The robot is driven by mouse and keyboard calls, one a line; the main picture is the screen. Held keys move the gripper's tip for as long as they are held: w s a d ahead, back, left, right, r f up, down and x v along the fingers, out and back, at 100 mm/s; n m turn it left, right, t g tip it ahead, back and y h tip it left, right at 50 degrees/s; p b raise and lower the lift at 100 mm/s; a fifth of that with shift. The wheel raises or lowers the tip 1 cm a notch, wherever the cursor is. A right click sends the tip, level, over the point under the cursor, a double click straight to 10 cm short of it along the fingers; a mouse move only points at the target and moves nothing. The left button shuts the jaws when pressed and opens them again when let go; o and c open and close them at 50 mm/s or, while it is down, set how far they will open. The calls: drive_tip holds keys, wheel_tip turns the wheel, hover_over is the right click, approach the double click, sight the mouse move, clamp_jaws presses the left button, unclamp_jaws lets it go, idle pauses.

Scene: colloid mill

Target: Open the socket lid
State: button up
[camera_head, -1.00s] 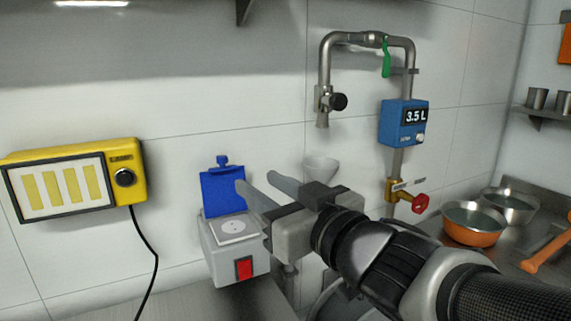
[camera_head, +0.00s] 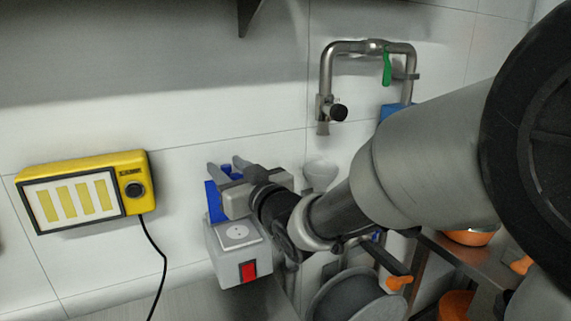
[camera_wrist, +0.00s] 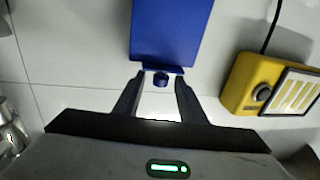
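The blue socket lid (camera_head: 214,203) stands raised at the back of the grey socket box (camera_head: 228,262), near the wall. The white socket face (camera_head: 238,234) with its round outlet is uncovered. My gripper (camera_head: 225,164) is in front of the lid's upper part in the head view and hides much of it. In the wrist view the lid (camera_wrist: 172,30) fills the upper middle, and its small blue knob (camera_wrist: 161,79) shows between the tips of my gripper (camera_wrist: 160,76). The fingers are apart, and nothing is clearly held.
A yellow panel box (camera_head: 132,190) with a black cable hangs on the wall to the left. A red switch (camera_head: 248,271) is on the socket box front. Steel piping with a valve (camera_head: 338,112) and a pale funnel (camera_head: 319,174) are to the right. The wall between panel and socket is clear.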

drive_tip(key=shift+w+a, duration=0.4)
drive_tip(key=shift+w, duration=0.05)
clamp_jaws()
drive_tip(key=b, duration=0.2)
drive_tip(key=f+b, duration=0.1)
drive_tip(key=shift+s+d+t+y+b, duration=0.25)
drive_tip(key=shift+s+t+y+b, duration=0.05)
drive_tip(key=shift+b, duration=0.1)
drive_tip(key=s+b, duration=0.1)
drive_tip(key=b, duration=0.2)
drive_tip(key=shift+s+d, duration=0.1)
drive_tip(key=shift+d, duration=0.25)
drive_tip(key=shift+b+v, duration=0.6)
drive_tip(key=shift+v, duration=0.6)
drive_tip(key=shift+s+a+r, duration=0.15)
drive_tip(key=shift+a, duration=0.05)
